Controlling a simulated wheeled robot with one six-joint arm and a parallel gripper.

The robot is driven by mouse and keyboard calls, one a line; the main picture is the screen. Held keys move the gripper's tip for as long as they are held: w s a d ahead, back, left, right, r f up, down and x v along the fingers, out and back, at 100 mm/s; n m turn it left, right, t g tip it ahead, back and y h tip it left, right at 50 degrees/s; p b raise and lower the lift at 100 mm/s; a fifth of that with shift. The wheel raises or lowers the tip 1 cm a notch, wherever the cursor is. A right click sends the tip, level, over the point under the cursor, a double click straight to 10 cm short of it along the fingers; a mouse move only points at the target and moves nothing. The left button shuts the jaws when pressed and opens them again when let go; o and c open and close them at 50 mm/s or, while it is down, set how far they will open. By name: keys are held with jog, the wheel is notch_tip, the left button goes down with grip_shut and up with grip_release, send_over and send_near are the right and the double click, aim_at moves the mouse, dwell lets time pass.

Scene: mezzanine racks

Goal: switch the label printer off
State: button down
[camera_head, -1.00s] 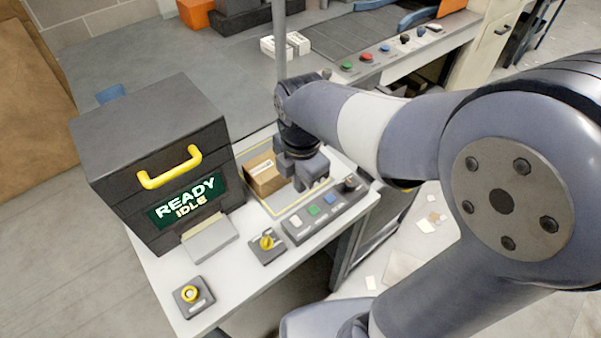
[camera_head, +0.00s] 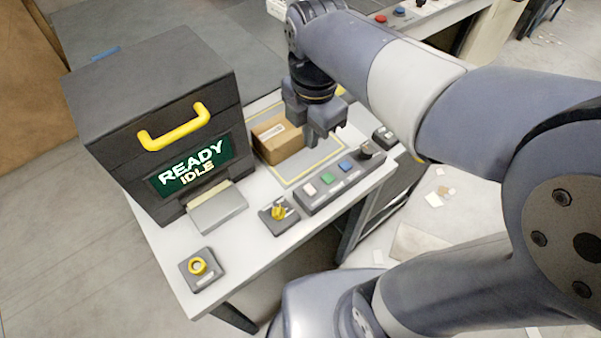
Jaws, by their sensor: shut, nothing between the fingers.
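The label printer (camera_head: 150,110) is a dark grey box with a yellow handle, on the left of the light table. Its green screen (camera_head: 192,168) reads "READY IDLE". In front of it are a small box with a yellow round button (camera_head: 198,266) and a small box with a yellow rotary knob (camera_head: 279,211). A control strip (camera_head: 338,181) carries white, green and blue buttons and a black knob at its right end. My gripper (camera_head: 315,138) is shut and empty, pointing down above the back of the strip, just right of the carton. Whether it touches anything cannot be told.
A brown carton (camera_head: 277,139) sits in a yellow-outlined area behind the strip. A small dark switch box (camera_head: 385,137) is at the table's right edge. Another bench with coloured buttons (camera_head: 399,12) is at the back. Papers litter the floor at right.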

aim_at(307, 184)
jog(key=shift+b, duration=0.35)
jog(key=shift+a, duration=0.1)
notch_tip(307, 184, down, 14)
jog(key=shift+w, duration=0.1)
dwell(0.5)
jog(key=shift+a+f, duration=0.1)
jog(key=shift+f, duration=0.05)
dwell(0.4)
jog(key=shift+s+d+r, duration=0.3)
jog(key=shift+s+d, duration=0.15)
jog(key=shift+s, duration=0.15)
jog(key=shift+r+p, duration=0.1)
jog(key=shift+p, duration=0.2)
